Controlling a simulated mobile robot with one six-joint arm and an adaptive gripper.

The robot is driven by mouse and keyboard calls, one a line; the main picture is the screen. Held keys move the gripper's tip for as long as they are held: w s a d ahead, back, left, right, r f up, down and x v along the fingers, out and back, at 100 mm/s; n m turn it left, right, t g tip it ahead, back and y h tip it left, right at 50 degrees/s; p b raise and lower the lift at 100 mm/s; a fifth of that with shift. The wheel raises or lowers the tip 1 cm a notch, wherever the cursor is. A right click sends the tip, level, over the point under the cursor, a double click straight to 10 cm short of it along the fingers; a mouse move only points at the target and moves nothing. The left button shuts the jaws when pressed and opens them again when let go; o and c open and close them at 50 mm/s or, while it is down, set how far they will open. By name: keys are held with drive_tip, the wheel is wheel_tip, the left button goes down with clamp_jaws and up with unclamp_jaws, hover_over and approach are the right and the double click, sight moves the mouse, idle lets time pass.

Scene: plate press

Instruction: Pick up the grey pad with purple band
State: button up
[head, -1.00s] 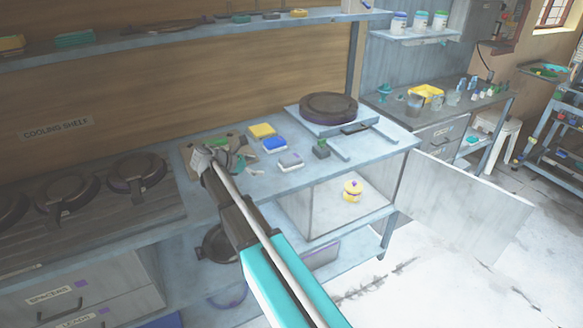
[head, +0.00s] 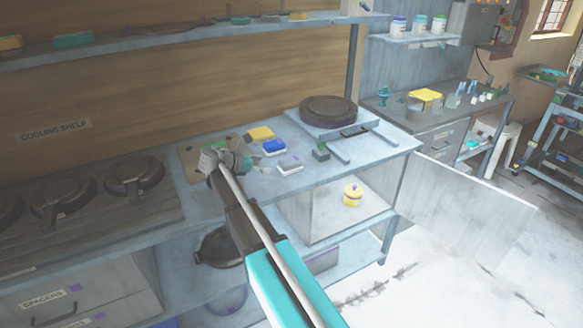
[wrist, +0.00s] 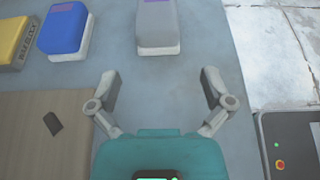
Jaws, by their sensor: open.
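The grey pad (head: 291,162) lies on the counter to the right of my gripper in the head view. In the wrist view the grey pad (wrist: 158,25) is at the top middle, with a pale underside and a purple mark at the picture's upper edge. My gripper (wrist: 160,82) is open and empty, with its two fingers apart. The pad is ahead of the fingertips, roughly in line with the gap, and not between them. In the head view my gripper (head: 256,166) is low over the counter near the pad.
A blue pad (wrist: 66,28) and a yellow pad (wrist: 13,35) lie left of the grey pad. A wooden board (wrist: 45,135) is nearer. A round dark press plate (head: 328,109) is behind. The counter edge is close by.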

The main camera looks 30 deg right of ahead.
sight(280, 165)
drive_tip(key=shift+b+x, duration=0.7)
drive_tip(key=shift+x, duration=1.8)
drive_tip(key=shift+b+x, duration=1)
drive_tip(key=shift+x, duration=1.6)
drive_tip(key=shift+w, duration=0.15)
drive_tip(key=shift+c, duration=0.3)
drive_tip(key=c, duration=0.8)
